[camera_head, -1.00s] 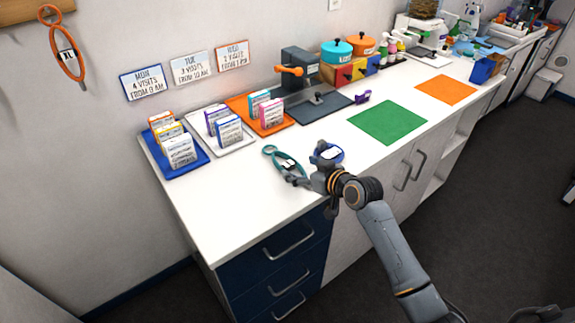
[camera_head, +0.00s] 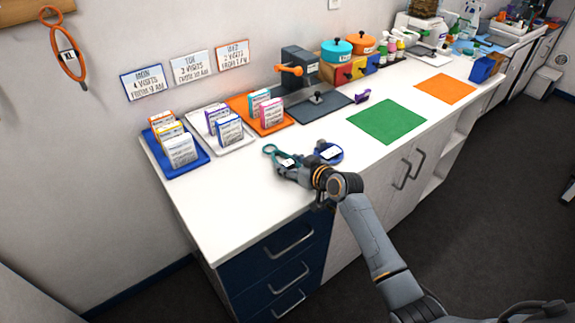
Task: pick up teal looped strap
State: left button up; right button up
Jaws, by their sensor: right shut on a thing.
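The teal looped strap (camera_head: 269,149) lies at the white counter's front part, left of a blue round item. Its far loop end shows, with a small white tag on it; the near part is hidden by my gripper. My right gripper (camera_head: 284,165) is shut on the strap, low over the counter, its arm coming in from the lower right. My left gripper is not in view.
A blue round item with a white label (camera_head: 328,152) sits just right of my right gripper. Blue (camera_head: 203,165), white and orange trays with cards stand behind to the left. A green mat (camera_head: 387,121) lies to the right. The counter's (camera_head: 220,210) front left is bare.

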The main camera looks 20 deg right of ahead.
aim_at(290, 165)
jog(key=shift+r, duration=0.4)
notch_tip(290, 165, up, 2)
jog(key=shift+r+b, duration=0.2)
jog(key=shift+b, duration=0.2)
jog(key=s+a+r, duration=0.5)
jog(key=s+r, duration=0.5)
jog(key=s, duration=0.3)
jog(key=shift+a+b, duration=0.15)
jog(key=shift+b, duration=0.15)
